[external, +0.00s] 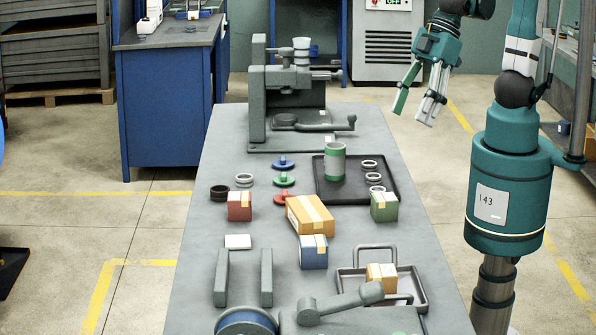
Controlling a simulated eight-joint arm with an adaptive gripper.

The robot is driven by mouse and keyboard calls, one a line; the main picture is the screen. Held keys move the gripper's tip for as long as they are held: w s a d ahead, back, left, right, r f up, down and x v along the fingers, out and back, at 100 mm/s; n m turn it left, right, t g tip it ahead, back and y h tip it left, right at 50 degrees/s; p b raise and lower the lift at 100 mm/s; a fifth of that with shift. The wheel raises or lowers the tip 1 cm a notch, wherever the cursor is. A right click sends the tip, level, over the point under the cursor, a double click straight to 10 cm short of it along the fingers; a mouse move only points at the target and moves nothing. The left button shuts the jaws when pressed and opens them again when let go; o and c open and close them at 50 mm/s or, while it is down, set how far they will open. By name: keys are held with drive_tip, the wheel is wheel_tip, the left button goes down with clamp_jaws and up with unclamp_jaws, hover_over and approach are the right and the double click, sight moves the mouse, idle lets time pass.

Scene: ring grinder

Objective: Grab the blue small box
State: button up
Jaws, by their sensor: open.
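The blue small box (313,252) stands on the grey table, near its middle. It has a pale tape strip on it and sits just in front of the larger brown cardboard box (310,215). My gripper (415,108) is open and empty, raised high at the right beyond the table's right edge. It is well above and far behind the blue box, touching nothing. The blue box's front and top are in plain view.
A red box (239,206) and a green box (384,206) flank the cardboard box. A black tray (335,192) with rings lies behind. A handled tray (347,284) holding a small orange box (381,275) stands front right. Grey upright plates (221,278) stand front left.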

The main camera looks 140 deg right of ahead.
drive_tip(key=w+d+f+m+g+h, duration=0.1)
drive_tip(key=w+f, duration=0.2)
drive_tip(key=w, duration=0.4)
drive_tip(key=w+d+f+m, duration=0.1)
drive_tip(key=w+f+m, duration=0.1)
drive_tip(key=w+f, duration=0.35)
drive_tip(key=m+g+h, duration=0.1)
drive_tip(key=m, duration=0.2)
hover_over(315, 241)
drive_tip(key=s+a, duration=0.2)
wheel_tip(315, 241, down, 12)
drive_tip(key=shift+d+p, duration=0.1)
drive_tip(key=shift+p, duration=0.2)
drive_tip(key=shift+f, duration=0.15)
drive_tip(key=shift+x, duration=1.2)
drive_tip(key=shift+f, duration=0.15)
drive_tip(key=shift+x, duration=2.5)
drive_tip(key=shift+s+d, duration=0.1)
drive_tip(key=c, duration=1.1)
